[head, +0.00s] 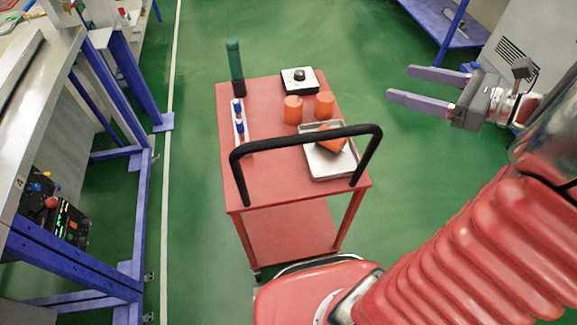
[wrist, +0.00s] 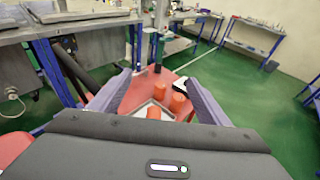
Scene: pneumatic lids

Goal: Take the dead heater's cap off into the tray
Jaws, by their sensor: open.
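Two orange cylinders, a left one (head: 293,110) and a right one (head: 325,105), stand upright on the red cart in the head view. I cannot tell whether either is the dead heater or a cap. A pale shallow tray (head: 345,172) lies at the cart's near right, with an orange block-like piece (head: 331,139) in it, partly behind the black handle. My gripper (head: 399,84) is open and empty, to the right of the cart and apart from it. In the wrist view, the tray (wrist: 138,113) and orange pieces show between the open fingers (wrist: 160,78).
The red cart (head: 265,185) has a raised black handle (head: 310,138) at its near end. A white box with a black knob (head: 299,80), a dark green cylinder (head: 234,62) and a white rack with blue pieces (head: 239,120) stand on it.

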